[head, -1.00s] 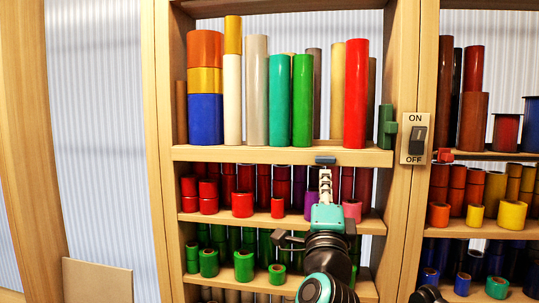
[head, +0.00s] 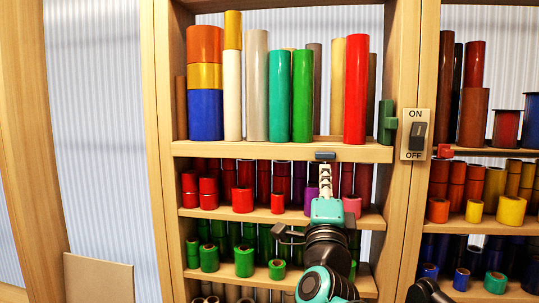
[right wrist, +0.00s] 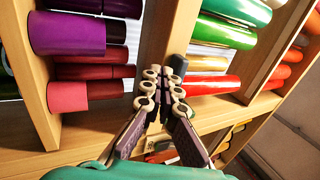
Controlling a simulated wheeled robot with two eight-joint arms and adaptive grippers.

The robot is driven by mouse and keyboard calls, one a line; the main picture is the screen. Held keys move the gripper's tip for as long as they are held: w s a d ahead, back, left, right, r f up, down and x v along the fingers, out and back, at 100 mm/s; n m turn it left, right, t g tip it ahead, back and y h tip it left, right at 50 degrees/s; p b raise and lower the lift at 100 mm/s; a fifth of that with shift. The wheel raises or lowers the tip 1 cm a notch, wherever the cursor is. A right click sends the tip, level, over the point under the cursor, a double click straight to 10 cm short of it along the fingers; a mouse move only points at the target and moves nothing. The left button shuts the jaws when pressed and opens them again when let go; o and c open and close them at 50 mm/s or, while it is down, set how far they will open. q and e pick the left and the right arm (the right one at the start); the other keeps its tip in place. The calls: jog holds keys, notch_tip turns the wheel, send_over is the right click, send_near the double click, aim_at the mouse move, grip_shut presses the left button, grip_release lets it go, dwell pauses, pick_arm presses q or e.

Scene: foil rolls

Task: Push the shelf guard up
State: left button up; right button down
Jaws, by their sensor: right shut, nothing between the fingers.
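The shelf guard (head: 250,152) appears as a pale wooden strip along the front of the upper shelf. I cannot clearly tell it from the shelf edge. A small dark blue-grey block (head: 325,156) sits at its front, right of the middle; it also shows in the right wrist view (right wrist: 178,66). My right gripper (head: 325,172) is shut and empty, pointing up, its tips just below the block. In the right wrist view the fingertips (right wrist: 162,82) are close under the block; I cannot tell whether they touch. My left gripper is not in view.
Tall coloured rolls (head: 303,96) stand on the upper shelf. Short red rolls (head: 242,198) and green rolls (head: 244,261) fill lower shelves, close around my right arm.

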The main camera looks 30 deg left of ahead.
aim_at(326, 158)
jog(key=shift+r, duration=0.15)
dwell(0.4)
jog(key=shift+r+p, duration=1.6)
jog(key=shift+r, duration=0.25)
jog(key=shift+f, duration=0.1)
jog(key=shift+s+d, duration=0.2)
jog(key=shift+s, duration=0.55)
jog(key=shift+s+d, duration=0.2)
jog(key=shift+s, duration=0.5)
jog(key=shift+s+d, duration=0.2)
jog(key=shift+s, duration=0.55)
jog(key=shift+b+v, duration=0.4)
jog(key=shift+v, duration=2.1)
